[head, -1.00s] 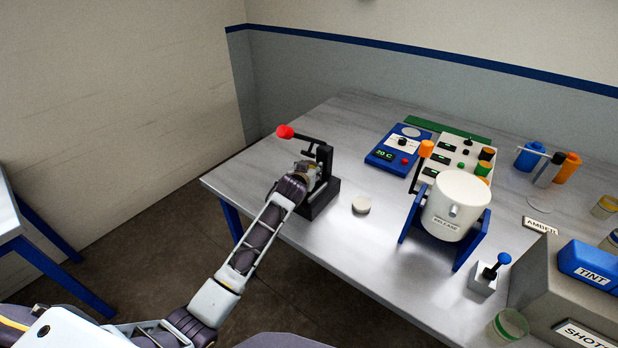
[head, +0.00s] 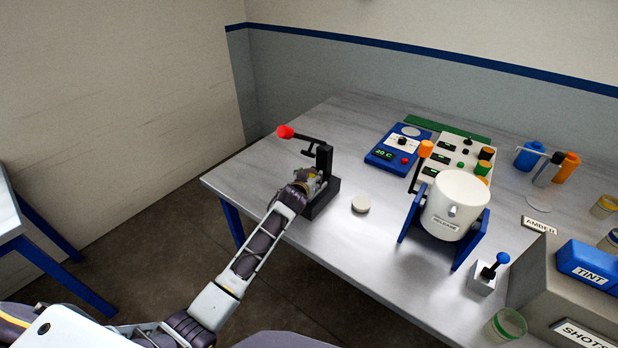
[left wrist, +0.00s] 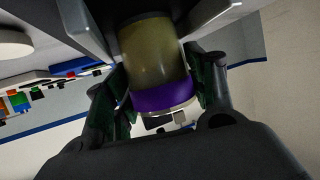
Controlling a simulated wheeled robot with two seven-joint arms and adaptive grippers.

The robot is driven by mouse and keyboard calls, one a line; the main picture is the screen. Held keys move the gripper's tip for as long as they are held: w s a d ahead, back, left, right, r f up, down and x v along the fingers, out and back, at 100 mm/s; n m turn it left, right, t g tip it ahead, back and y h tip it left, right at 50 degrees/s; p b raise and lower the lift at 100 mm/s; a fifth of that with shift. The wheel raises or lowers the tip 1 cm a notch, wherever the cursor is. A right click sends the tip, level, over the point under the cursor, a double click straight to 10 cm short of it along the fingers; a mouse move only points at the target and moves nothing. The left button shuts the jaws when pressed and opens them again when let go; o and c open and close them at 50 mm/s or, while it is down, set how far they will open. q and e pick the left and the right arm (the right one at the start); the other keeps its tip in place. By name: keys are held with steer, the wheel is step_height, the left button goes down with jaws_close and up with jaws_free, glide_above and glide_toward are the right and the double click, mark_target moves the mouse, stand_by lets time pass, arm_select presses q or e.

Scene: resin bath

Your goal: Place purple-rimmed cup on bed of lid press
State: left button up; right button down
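The purple-rimmed cup (left wrist: 155,55) is large in the left wrist view, with amber contents and a purple band (left wrist: 163,97). My left gripper (left wrist: 160,100) has a finger on each side of it and appears shut on it near the rim. In the head view my left gripper (head: 308,180) is at the lid press (head: 325,168), a black frame with a red-knobbed lever (head: 285,131) raised to the left. The gripper hides most of the press bed and the cup there, so I cannot tell whether the cup touches the bed. My right gripper is out of view.
A pale disc (head: 360,204) lies on the table (head: 330,260) right of the press. A white drum in a blue stand (head: 456,205) is further right. A blue 20 C device (head: 398,147) stands behind. The table's left edge is close to the press.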

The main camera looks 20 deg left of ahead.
arm_select(q)
steer(key=shift+o, duration=1.3)
steer(key=shift+r, duration=0.15)
steer(key=v, duration=1.2)
steer(key=shift+b, duration=0.35)
